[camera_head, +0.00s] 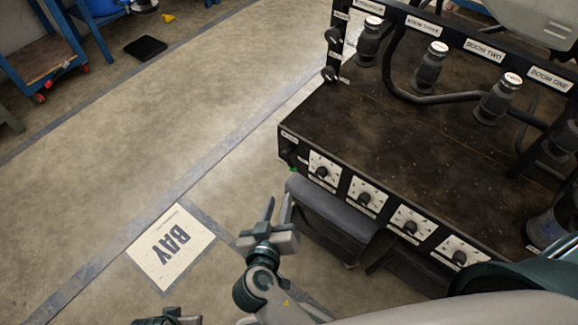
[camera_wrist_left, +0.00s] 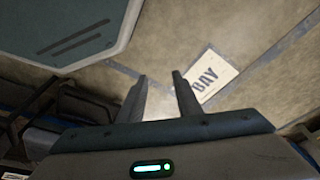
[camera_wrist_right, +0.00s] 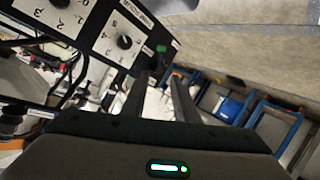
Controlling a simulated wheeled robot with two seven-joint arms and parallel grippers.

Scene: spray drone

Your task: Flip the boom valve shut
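The spray rig's black front panel (camera_head: 395,213) carries several white dial plates with black knobs. A dark fitting (camera_head: 288,155) sits at its left end, above a small green part (camera_head: 292,170); a green part (camera_wrist_right: 161,48) also shows in the right wrist view, beside a dial (camera_wrist_right: 124,42). I cannot tell which part is the boom valve. My right gripper (camera_head: 279,204) is open and empty, left of and below the panel's left end, apart from it. My left gripper (camera_wrist_left: 161,98) is open and empty over the floor; only a bit of it shows at the head view's bottom edge.
Several black nozzle bodies (camera_head: 431,68) stand under boom labels (camera_head: 484,49) on the upper rail, with a black hose (camera_head: 435,98) among them. A grey box (camera_head: 333,217) juts below the panel. The floor around the BAY sign (camera_head: 170,247) is clear. A blue cart (camera_head: 38,55) stands far left.

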